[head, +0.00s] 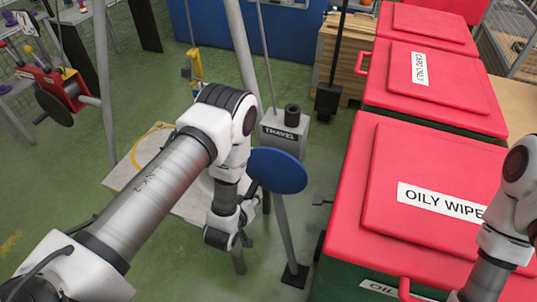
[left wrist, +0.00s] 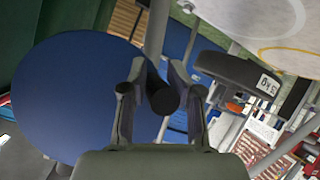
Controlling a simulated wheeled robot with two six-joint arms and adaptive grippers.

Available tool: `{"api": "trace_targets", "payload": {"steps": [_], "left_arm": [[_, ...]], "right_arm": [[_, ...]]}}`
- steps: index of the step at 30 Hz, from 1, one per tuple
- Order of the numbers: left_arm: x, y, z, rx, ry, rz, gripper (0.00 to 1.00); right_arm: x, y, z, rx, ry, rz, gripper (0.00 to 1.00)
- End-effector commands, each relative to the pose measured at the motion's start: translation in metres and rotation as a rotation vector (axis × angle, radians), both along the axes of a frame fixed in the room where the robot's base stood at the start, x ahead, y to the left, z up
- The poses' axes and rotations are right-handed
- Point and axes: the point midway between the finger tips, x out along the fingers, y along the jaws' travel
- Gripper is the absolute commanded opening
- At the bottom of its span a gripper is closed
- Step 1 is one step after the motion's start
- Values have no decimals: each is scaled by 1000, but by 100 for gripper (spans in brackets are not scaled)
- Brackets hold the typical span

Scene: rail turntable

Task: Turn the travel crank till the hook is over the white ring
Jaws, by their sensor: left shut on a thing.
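The travel crank has a blue disc (head: 278,170) below a grey box labelled TRAVEL (head: 284,130). My left gripper (head: 250,192) is at the disc's lower left, partly hidden by my wrist. In the left wrist view, its two fingers (left wrist: 160,95) are closed around the dark crank handle (left wrist: 162,99), beside the blue disc (left wrist: 80,95). A pale board (head: 125,178) on the floor carries a yellow ring (head: 152,135). My arm covers much of the board, and I cannot make out the white ring there. I cannot clearly identify the hook. My right gripper is out of frame.
Red-lidded bins, one labelled OILY WIPE (head: 440,203), fill the right side. Grey stand legs (head: 288,240) rise near the crank. A yellow post-like part (head: 195,68) stands behind my arm. A dark weight (left wrist: 240,85) marked 5 kg shows in the left wrist view.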

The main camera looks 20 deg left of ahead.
Motion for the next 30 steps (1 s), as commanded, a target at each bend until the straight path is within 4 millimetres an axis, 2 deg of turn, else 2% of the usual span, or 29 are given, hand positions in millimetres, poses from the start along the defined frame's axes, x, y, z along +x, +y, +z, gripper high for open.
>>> {"api": "trace_targets", "payload": {"steps": [1,9,22,30], "left_arm": [[4,-8,3,-4,-16,-17,0],[5,-22,-2,-5,-17,-23,0],[5,-24,-3,-3,-17,-19,0],[4,-37,-4,-4,-17,-23,0]], "right_arm": [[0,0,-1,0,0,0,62],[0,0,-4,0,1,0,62],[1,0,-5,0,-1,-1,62],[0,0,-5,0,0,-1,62]]}}
